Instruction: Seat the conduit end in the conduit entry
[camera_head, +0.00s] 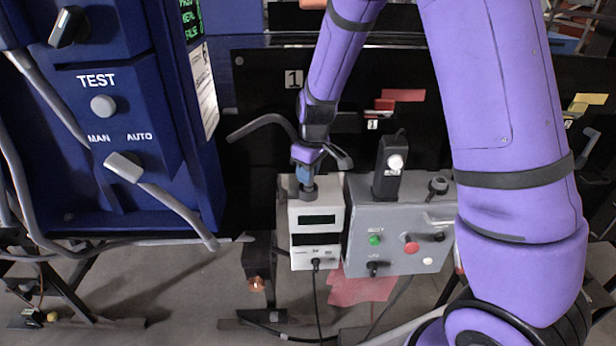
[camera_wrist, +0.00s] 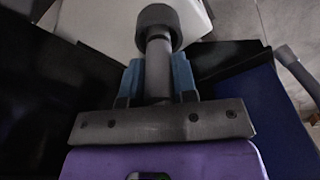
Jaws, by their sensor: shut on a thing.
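My gripper (camera_head: 306,178) is over the top of a white box with a dark display (camera_head: 316,219), pointing down. In the wrist view its blue finger pads (camera_wrist: 157,80) are shut on a grey cylindrical piece, the conduit end (camera_wrist: 158,65). A wider dark grey collar (camera_wrist: 158,22) sits at the far end of this piece, against the white box top. The collar also shows in the head view (camera_head: 308,193). I cannot tell whether it is the conduit entry or part of the held piece, nor how deep any seating is. A dark curved tube (camera_head: 262,122) runs beside my wrist.
A grey control box (camera_head: 400,262) with buttons and a black upright part (camera_head: 388,165) stands close to the right of the white box. A large blue cabinet (camera_head: 120,120) with hanging grey conduits is at the left. A black panel (camera_head: 250,85) stands behind.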

